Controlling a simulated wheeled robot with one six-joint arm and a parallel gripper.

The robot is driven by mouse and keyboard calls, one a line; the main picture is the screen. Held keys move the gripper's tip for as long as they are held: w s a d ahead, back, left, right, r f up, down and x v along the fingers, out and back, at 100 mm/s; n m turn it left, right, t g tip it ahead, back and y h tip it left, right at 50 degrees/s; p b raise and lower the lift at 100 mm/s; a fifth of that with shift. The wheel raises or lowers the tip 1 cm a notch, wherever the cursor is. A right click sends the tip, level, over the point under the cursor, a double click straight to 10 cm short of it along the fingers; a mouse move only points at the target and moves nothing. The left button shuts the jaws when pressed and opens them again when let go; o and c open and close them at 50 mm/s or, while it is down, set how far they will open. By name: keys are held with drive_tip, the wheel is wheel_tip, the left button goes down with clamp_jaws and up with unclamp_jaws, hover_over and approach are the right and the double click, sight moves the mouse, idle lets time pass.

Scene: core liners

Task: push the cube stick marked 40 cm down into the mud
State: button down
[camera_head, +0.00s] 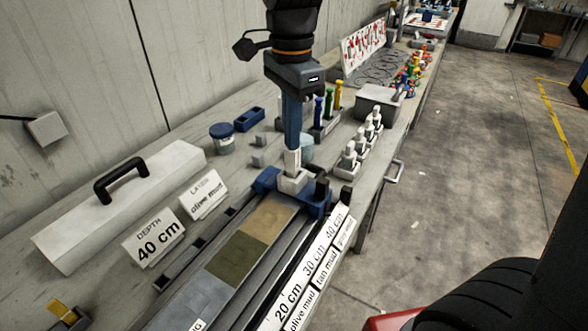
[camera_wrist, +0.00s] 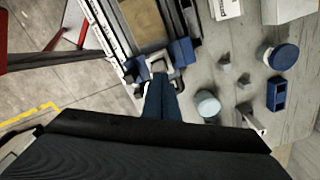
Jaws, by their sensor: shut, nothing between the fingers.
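My gripper (camera_head: 291,146) points straight down, its blue fingers shut with nothing between them. Directly below the fingertips is a pale upright stick (camera_head: 292,161) on a whitish block (camera_head: 292,183) at the far end of the liner, between blue end pieces (camera_head: 267,180). I cannot read a mark on this stick, nor tell whether the fingertips touch its top. In the wrist view the shut fingertips (camera_wrist: 160,78) lie over the pale block (camera_wrist: 158,66). The core liner (camera_head: 188,295) holds tan (camera_head: 267,222), olive (camera_head: 236,258) and grey mud (camera_head: 208,298). Its side label reads 40 cm (camera_head: 336,222) near the far end.
A sign reads "DEPTH 40 cm" (camera_head: 155,240); another reads "olive mud" (camera_head: 203,195). Several white knobbed pieces (camera_head: 350,158) stand right of the gripper. A blue-lidded jar (camera_head: 222,138), blue tray (camera_head: 249,118), small grey cubes (camera_head: 259,158) and a white toolbox (camera_head: 115,205) are to the left.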

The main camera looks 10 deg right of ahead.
drive_tip(key=shift+f, duration=0.8)
idle(0.6)
idle(0.4)
wheel_tip(320, 180, up, 7)
drive_tip(key=p, duration=0.7)
drive_tip(key=shift+d, duration=0.1)
idle(0.4)
drive_tip(key=s+d+f+n+b, duration=0.2)
drive_tip(key=s+d+f+n, duration=0.1)
drive_tip(key=d+f+n, duration=0.3)
drive_tip(key=s+d+f+n+t+b, duration=0.1)
drive_tip(key=s+d+f+n, duration=0.3)
drive_tip(key=d+f+n, duration=0.2)
wheel_tip(320, 180, down, 3)
drive_tip(key=shift+s+d+r+n+b, duration=0.15)
drive_tip(key=shift+s+d+n+b, duration=0.2)
drive_tip(key=shift+n, duration=0.45)
